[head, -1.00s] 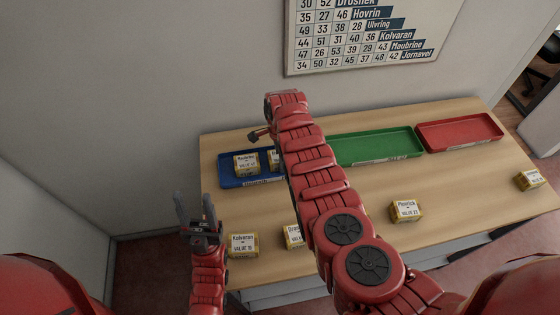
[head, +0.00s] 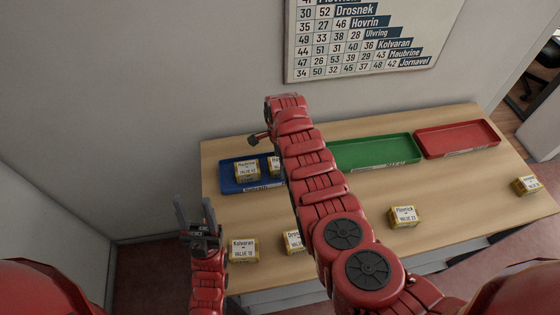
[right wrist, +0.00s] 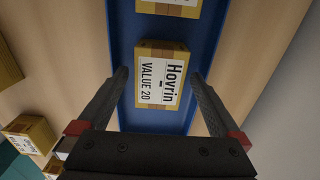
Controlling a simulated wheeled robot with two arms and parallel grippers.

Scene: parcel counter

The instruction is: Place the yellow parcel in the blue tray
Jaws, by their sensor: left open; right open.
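The blue tray (head: 228,187) stands at the left of the counter with yellow parcels in it. One tray parcel (head: 246,171) shows clearly, and another (head: 274,166) is partly hidden by my right arm. In the right wrist view a yellow parcel labelled Hovrin, value 20 (right wrist: 162,78) lies in the blue tray (right wrist: 122,40). My right gripper (right wrist: 158,76) is open, its fingers on either side of this parcel and apart from it. My left gripper (head: 195,218) is open and empty, left of the counter.
A green tray (head: 375,165) and a red tray (head: 457,152) stand along the back. Yellow parcels labelled Kolvaran (head: 243,250) and Pinvrick or similar (head: 404,216), plus one at the far right (head: 526,186), lie on the counter. A wall chart (head: 370,40) hangs above.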

